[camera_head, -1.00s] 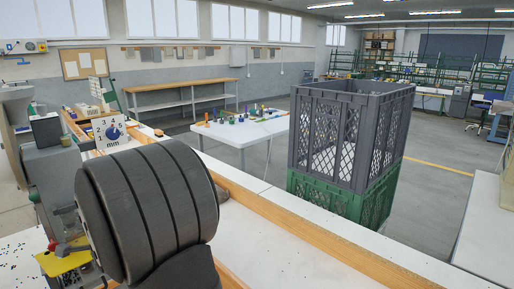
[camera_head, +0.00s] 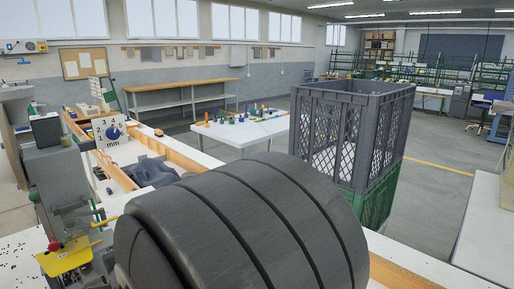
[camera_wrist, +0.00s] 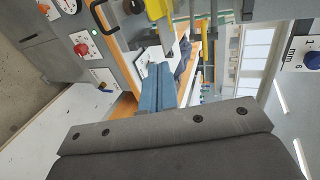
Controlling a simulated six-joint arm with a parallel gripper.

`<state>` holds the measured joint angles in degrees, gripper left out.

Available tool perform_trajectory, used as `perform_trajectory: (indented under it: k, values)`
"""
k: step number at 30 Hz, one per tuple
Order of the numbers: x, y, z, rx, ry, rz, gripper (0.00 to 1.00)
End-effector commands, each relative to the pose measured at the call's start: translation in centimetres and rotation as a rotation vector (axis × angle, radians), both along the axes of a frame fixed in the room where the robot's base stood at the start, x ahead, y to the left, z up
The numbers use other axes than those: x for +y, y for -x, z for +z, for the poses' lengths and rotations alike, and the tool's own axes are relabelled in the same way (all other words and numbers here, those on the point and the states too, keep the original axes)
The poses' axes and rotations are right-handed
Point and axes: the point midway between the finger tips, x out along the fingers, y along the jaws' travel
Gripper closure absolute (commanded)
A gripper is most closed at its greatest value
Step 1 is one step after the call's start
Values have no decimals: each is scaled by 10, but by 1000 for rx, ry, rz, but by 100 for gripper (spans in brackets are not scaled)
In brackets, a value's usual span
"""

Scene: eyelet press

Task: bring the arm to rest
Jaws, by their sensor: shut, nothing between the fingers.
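My gripper (camera_wrist: 160,82) shows in the wrist view as two blue-grey fingers side by side, shut with nothing between them. The dark grey mount with screws lies below them in that picture. The fingers appear in front of the press area and the white bench; I cannot tell their exact distance from it. In the head view my large dark arm link fills the lower middle and the gripper is hidden. The press (camera_head: 55,185), with a yellow plate (camera_head: 65,258) and a red knob, stands at the left. It also shows in the wrist view (camera_wrist: 95,55).
A white dial board (camera_head: 112,131) with a blue knob stands behind the press. Dark folded-looking material (camera_head: 152,172) lies beside a wooden edge. A grey crate (camera_head: 350,125) sits on a green crate (camera_head: 372,207) at the right. A white table (camera_head: 238,135) with small items stands behind.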

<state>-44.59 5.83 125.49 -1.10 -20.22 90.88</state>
Motion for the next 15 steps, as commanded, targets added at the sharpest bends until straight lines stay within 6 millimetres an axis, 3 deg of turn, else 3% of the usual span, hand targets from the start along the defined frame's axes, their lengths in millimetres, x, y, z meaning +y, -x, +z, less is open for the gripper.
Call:
perform_trajectory:
  k: [15]
  values:
    - [67, -67, 0, 0, 0, 0, 100]
